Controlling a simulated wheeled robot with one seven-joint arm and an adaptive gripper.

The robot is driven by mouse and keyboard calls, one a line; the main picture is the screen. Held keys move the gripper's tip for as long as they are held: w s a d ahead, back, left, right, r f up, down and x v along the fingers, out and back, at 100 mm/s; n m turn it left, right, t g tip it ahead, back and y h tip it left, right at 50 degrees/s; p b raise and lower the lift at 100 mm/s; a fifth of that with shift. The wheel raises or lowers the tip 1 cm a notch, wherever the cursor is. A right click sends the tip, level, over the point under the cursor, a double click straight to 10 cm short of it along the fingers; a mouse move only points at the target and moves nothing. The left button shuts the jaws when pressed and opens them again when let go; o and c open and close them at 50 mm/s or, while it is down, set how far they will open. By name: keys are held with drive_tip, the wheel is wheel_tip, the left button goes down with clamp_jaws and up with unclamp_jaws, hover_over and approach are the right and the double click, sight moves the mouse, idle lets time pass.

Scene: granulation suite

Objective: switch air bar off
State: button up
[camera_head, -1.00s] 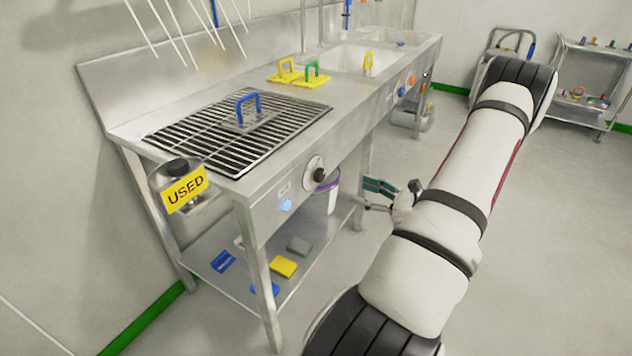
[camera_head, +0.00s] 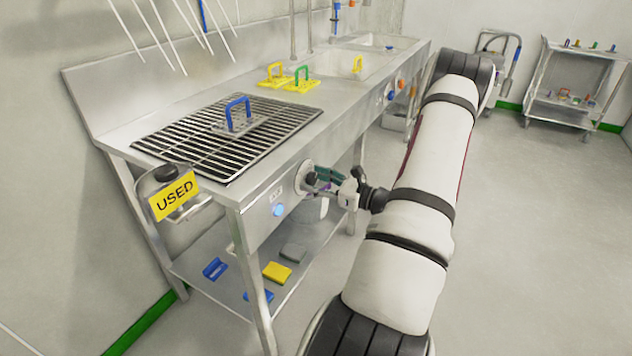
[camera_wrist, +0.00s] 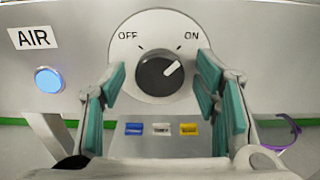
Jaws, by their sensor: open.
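The air bar's rotary switch is a round black knob (camera_wrist: 158,75) on a white dial plate (camera_wrist: 150,28) marked OFF at left and ON at right. The knob's white pointer line is turned up and right, toward ON. An AIR label (camera_wrist: 33,38) and a lit blue lamp (camera_wrist: 49,80) are left of it; the lamp also shows in the head view (camera_head: 279,210). My gripper (camera_wrist: 166,100) is open, with one green-padded finger on each side of the knob. I cannot tell whether the pads touch it. In the head view my gripper (camera_head: 322,178) is at the bench front and partly hides the dial.
The steel bench carries a black grate (camera_head: 190,145) with a blue-handled tool (camera_head: 238,115). A yellow USED sign (camera_head: 174,195) hangs on its left end. The lower shelf (camera_head: 235,285) holds blue, yellow and grey pieces. Open floor lies right of my arm.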

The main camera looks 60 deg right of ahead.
drive_tip(key=c, duration=1.1)
drive_tip(key=shift+c, duration=0.2)
drive_tip(key=n+b, duration=0.3)
drive_tip(key=n, duration=0.1)
drive_tip(key=shift+f+n, duration=0.15)
drive_tip(key=shift+n, duration=0.15)
drive_tip(key=n+b, duration=0.4)
drive_tip(key=shift+n, duration=0.3)
drive_tip(key=n+b, duration=0.5)
drive_tip(key=b, duration=0.2)
drive_tip(key=n+b, duration=0.3)
drive_tip(key=b, duration=0.1)
drive_tip(key=shift+n+b, duration=0.4)
